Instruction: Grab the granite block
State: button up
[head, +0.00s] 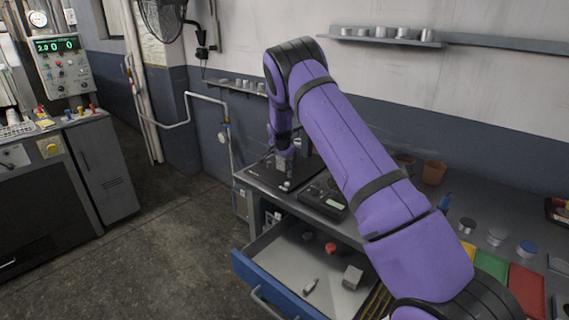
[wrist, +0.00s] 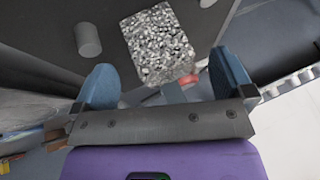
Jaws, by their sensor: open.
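The granite block (wrist: 158,42) is a speckled black-and-white block in the wrist view, on a dark flat surface (wrist: 112,12). My gripper (wrist: 163,62) is open, with its blue fingers on the near side of the block, one toward each side. The block's near end lies close to the gap between the fingertips, and I see no grip on it. In the head view my gripper (head: 283,146) is over the dark plate (head: 262,178) at the bench's left end. The block (head: 281,163) shows there only small, just below the gripper.
A grey cylinder (wrist: 87,38) stands left of the block. A black device with a display (head: 325,197) sits right of the plate. Below, an open blue-fronted drawer (head: 268,290) holds a red piece (head: 330,247) and a grey block (head: 352,277). The floor at left is clear.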

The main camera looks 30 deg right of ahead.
jog(key=shift+x, duration=1.45)
jog(key=shift+c, duration=0.2)
jog(key=c, duration=1.6)
jog(key=shift+c, duration=0.2)
